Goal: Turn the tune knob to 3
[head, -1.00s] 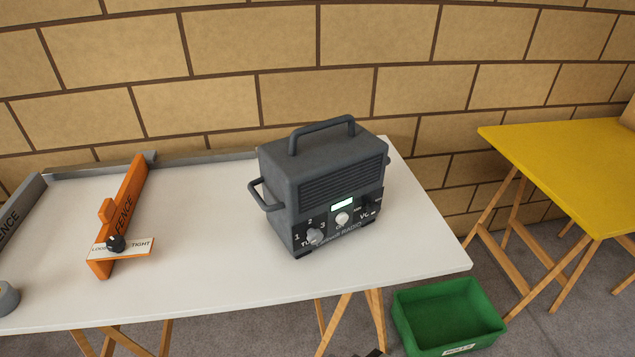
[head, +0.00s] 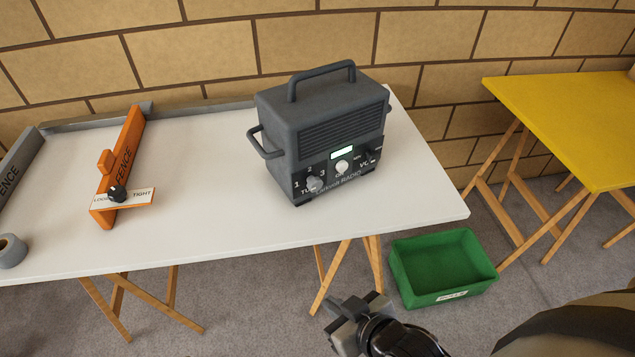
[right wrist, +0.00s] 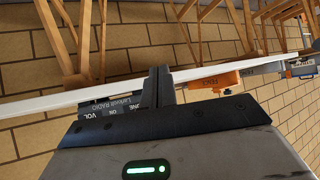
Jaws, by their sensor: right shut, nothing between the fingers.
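A dark grey radio (head: 318,130) with a top handle stands on the white table (head: 230,225). The tune knob (head: 315,184) is a grey knob at the lower left of its front, with 1, 2 and 3 printed around it; its exact pointing is too small to tell. A pale knob (head: 342,167) sits below the lit display, and a dark volume knob (head: 368,156) is at the right. My right gripper (head: 345,312) is shut and empty, low in front of the table, apart from the radio. The right wrist view shows its fingers (right wrist: 160,88) and the radio front (right wrist: 108,110) upside down. My left gripper is not in view.
An orange fence (head: 124,165) with a black loose/tight knob (head: 117,193) lies on the table, left of the radio. A tape roll (head: 11,250) sits at the left edge. A green bin (head: 443,268) stands on the floor, near a yellow table (head: 570,125).

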